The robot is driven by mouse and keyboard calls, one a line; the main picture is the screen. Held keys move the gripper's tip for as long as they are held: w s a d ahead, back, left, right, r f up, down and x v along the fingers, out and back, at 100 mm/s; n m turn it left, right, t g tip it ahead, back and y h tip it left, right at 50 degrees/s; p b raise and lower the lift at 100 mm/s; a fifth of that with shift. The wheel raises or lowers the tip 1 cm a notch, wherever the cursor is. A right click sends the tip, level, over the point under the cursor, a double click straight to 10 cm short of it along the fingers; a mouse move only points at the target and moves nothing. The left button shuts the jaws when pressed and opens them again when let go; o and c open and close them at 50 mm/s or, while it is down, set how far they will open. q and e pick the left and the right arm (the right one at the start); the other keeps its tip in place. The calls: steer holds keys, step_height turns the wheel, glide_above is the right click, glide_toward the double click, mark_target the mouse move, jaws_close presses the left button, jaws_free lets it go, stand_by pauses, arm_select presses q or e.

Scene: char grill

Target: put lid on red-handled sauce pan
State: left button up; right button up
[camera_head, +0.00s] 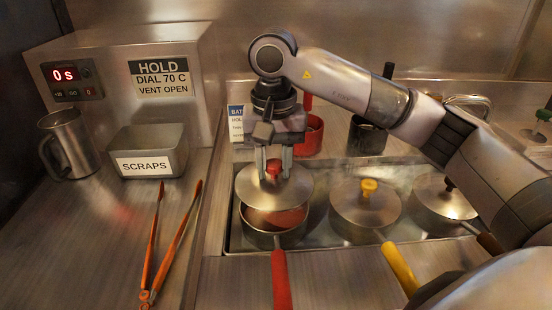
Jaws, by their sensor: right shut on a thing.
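The red-handled sauce pan (270,240) sits at the left of the sunken steel well, its red handle (281,282) pointing toward me. Reddish sauce (280,217) shows at its front opening. A round steel lid (252,188) with a red knob (274,171) is over the pan, with its front edge apart from the pan's front rim. Whether its back edge touches the pan is hidden. My right gripper (273,168) comes down from above and is shut on the lid's red knob. My left gripper is not in view.
A yellow-handled pan with a lid (362,212) and another lidded pan (440,200) stand to the right. A red container (314,136) and a dark canister (367,138) stand behind. Orange tongs (165,250), a scraps bin (150,140) and a steel jug (70,145) are at left.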

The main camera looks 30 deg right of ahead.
mark_target(274, 178)
steer(key=shift+f+b, duration=1.3)
steer(key=shift+f, duration=0.75)
steer(key=shift+f+b, duration=0.6)
steer(key=shift+f, duration=0.1)
steer(key=o, duration=1.2)
steer(key=shift+c, duration=0.2)
steer(key=shift+r, duration=0.1)
